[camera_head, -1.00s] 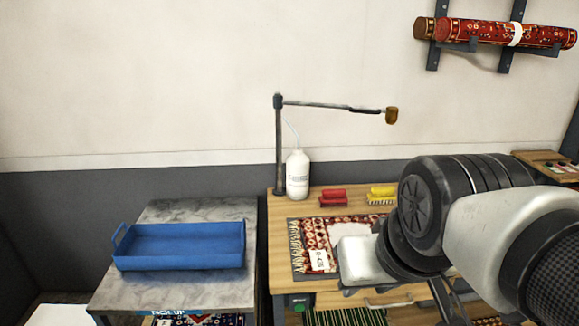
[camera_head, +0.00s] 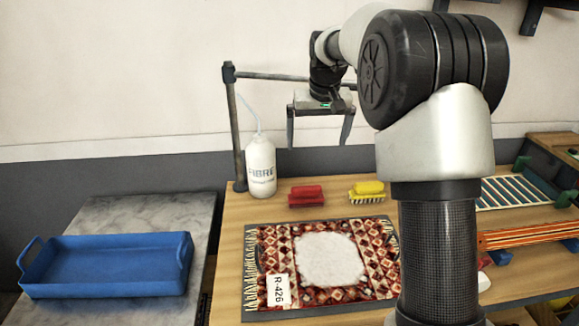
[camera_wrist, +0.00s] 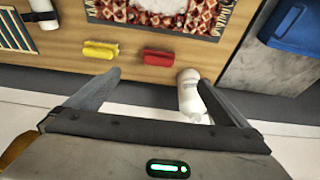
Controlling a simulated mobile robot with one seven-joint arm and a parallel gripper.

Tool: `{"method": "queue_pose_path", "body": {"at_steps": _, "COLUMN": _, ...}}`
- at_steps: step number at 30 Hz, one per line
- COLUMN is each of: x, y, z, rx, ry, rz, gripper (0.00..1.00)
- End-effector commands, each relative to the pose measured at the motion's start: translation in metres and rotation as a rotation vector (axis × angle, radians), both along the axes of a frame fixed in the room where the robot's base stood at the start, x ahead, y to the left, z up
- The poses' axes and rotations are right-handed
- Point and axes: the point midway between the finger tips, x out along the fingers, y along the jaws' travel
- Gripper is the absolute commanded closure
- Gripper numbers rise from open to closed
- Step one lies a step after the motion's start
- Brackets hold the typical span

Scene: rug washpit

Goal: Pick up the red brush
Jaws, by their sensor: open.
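The red brush (camera_head: 306,196) lies on the wooden table between the white bottle and the yellow brush, behind the rug sample. In the wrist view the red brush (camera_wrist: 164,57) shows ahead of the fingertips, between them across the picture. My gripper (camera_head: 320,146) is open and empty. It hangs above the back of the table, fingers pointing down, well above the red brush. In the wrist view its two fingers (camera_wrist: 158,78) are spread wide. Nothing hides the red brush.
A yellow brush (camera_head: 367,192) lies to the right of the red one. A white bottle (camera_head: 261,167) and a dark post (camera_head: 238,140) stand to its left. A patterned rug (camera_head: 268,250) lies in front. A blue tray (camera_head: 105,270) rests on the grey bench (camera_head: 200,235).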

Motion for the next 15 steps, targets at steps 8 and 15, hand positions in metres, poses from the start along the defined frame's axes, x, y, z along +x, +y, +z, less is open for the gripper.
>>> {"method": "queue_pose_path", "body": {"at_steps": 8, "x": 0.068, "y": -0.002, "z": -0.093, "rx": 0.004, "ry": 0.042, "rz": -0.003, "gripper": 0.00}}
{"method": "queue_pose_path", "body": {"at_steps": 15, "x": 0.081, "y": -0.003, "z": -0.127, "rx": 0.005, "ry": 0.050, "rz": -0.004, "gripper": 0.00}}
